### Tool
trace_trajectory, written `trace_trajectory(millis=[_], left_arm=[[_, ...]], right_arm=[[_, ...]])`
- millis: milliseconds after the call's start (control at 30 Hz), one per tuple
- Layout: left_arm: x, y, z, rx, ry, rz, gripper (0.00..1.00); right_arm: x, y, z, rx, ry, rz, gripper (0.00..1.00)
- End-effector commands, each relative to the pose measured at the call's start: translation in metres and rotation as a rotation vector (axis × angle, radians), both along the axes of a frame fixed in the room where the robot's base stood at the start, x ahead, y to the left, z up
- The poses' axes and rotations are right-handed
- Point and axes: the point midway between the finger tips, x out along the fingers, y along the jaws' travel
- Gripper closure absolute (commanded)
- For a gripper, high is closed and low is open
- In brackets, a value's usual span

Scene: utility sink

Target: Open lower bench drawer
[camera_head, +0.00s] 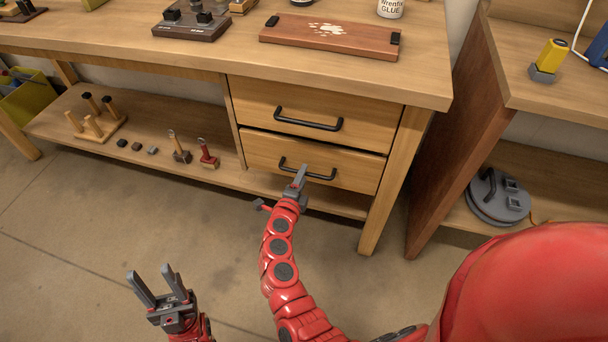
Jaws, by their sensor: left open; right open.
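The lower bench drawer (350,174) is a wooden front with a black bar handle (322,177), under the upper drawer (370,120). A dark gap runs along its top edge; I cannot tell whether it stands slightly out. My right gripper (299,176) is open at the left part of the lower handle. Its fingers overlap the handle in the picture, and I cannot tell whether they touch it. My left gripper (158,284) is open and empty, above the floor at the lower left, well away from the drawers.
The bench top (220,55) carries a wooden board (330,36) and a dark tool block (192,25). The lower shelf (150,165) holds pegs and small tools left of the drawers. A second bench (455,150) stands close on the right. The floor (100,215) in front is clear.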

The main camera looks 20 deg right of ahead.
Motion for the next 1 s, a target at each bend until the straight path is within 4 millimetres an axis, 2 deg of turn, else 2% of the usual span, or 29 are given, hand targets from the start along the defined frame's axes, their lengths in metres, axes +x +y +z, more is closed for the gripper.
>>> trace_trajectory(millis=[200,500,767,1000], left_arm=[[0.000,0.000,-0.005,0.000,0.000,0.000,0.50],[0.000,0.000,-0.004,0.000,0.000,0.000,0.50],[0.000,0.000,-0.004,0.000,0.000,0.000,0.50],[0.000,0.000,-0.004,0.000,0.000,0.000,0.50]], right_arm=[[0.017,-0.011,-0.004,-0.001,-0.001,0.000,0.53],[0.018,-0.012,-0.004,0.000,-0.001,0.000,0.53],[0.018,-0.012,-0.004,-0.001,-0.001,0.000,1.00],[0.018,-0.012,-0.004,-0.001,-0.001,0.000,1.00]])
